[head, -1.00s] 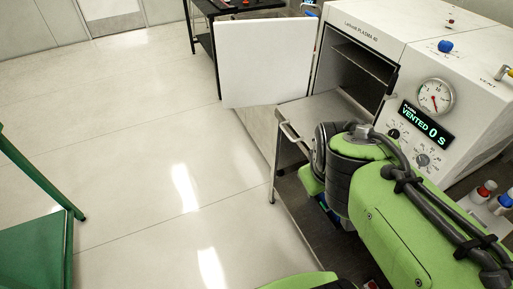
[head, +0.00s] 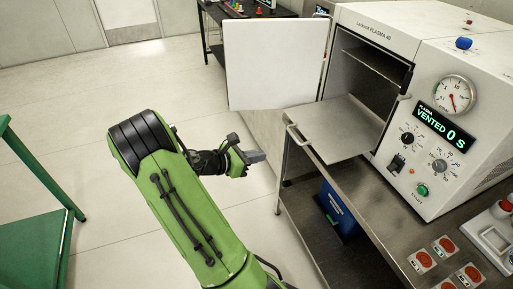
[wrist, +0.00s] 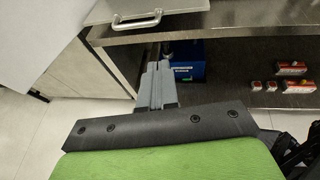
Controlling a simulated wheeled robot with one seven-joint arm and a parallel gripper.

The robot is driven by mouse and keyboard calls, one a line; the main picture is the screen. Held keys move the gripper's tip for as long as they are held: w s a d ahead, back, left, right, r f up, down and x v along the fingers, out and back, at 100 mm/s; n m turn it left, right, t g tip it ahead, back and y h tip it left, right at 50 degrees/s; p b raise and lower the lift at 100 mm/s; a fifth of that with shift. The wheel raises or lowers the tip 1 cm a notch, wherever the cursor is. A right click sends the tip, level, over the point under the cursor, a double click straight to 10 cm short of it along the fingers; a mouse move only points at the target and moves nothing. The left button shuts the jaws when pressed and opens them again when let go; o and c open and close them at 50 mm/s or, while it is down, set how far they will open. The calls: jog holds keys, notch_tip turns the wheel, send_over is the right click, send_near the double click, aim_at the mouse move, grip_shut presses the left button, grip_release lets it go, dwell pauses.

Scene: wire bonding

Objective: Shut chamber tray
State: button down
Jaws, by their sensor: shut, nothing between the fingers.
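The chamber tray (head: 340,126) is a flat grey metal plate sticking out of the open chamber (head: 362,80) of the white plasma machine. Its bar handle (head: 297,139) is at the tray's front edge, and it also shows in the wrist view (wrist: 137,19) near the top. The white chamber door (head: 276,64) stands swung open to the left. My gripper (head: 262,156) is shut and empty, in front of the tray handle and left of it, apart from it. In the wrist view my gripper (wrist: 158,68) points toward the bench below the handle.
The machine's display (head: 441,127) reads "VENTED 0 S". A blue bin (head: 338,210) stands on the bench's lower shelf. Orange-labelled items (head: 445,246) lie on the bench top. A green table (head: 30,235) is at the left. The floor between is clear.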

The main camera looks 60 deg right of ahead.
aim_at(345, 133)
jog(key=r+b+x, duration=0.1)
jog(key=b+x, duration=0.3)
jog(key=x, duration=0.9)
jog(key=shift+s+d, duration=0.25)
jog(key=shift+d, duration=0.3)
jog(key=s+d+p, duration=0.2)
jog(key=s+d, duration=0.2)
jog(key=d, duration=0.1)
jog(key=s+d+p, duration=0.3)
jog(key=s+d, duration=0.1)
jog(key=d, duration=0.1)
jog(key=s+d+p, duration=0.2)
jog(key=s+d, duration=0.3)
jog(key=shift+p, duration=0.35)
